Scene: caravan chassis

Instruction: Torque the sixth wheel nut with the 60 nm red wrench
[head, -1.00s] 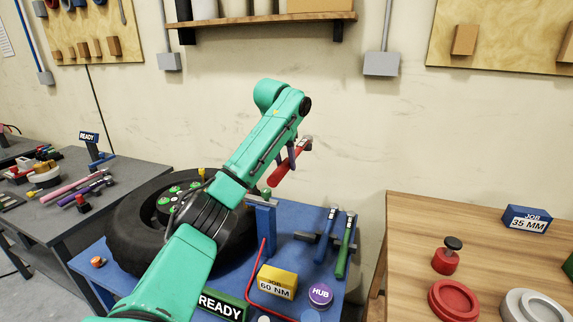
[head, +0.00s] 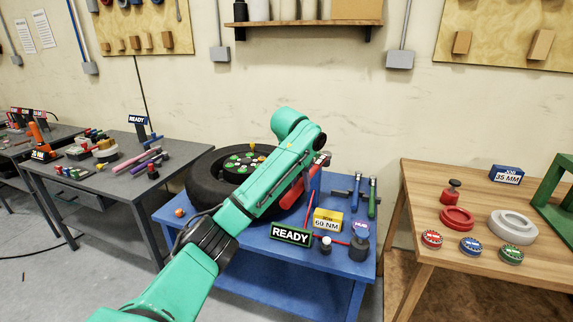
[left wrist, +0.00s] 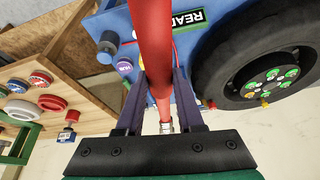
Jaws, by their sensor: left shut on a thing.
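My left gripper (left wrist: 165,105) is shut on the red wrench (left wrist: 155,35), whose red handle runs between the fingers in the left wrist view. In the head view the red wrench (head: 323,162) shows as a short red piece beside my left arm's end. The wheel (head: 206,190) lies flat on the blue table, left of the gripper and apart from the wrench. Its hub with green-topped nuts (head: 245,160) faces up; they also show in the left wrist view (left wrist: 273,78). My right gripper is not in view.
A wooden table (head: 420,185) stands right, a grey table (head: 100,190) left.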

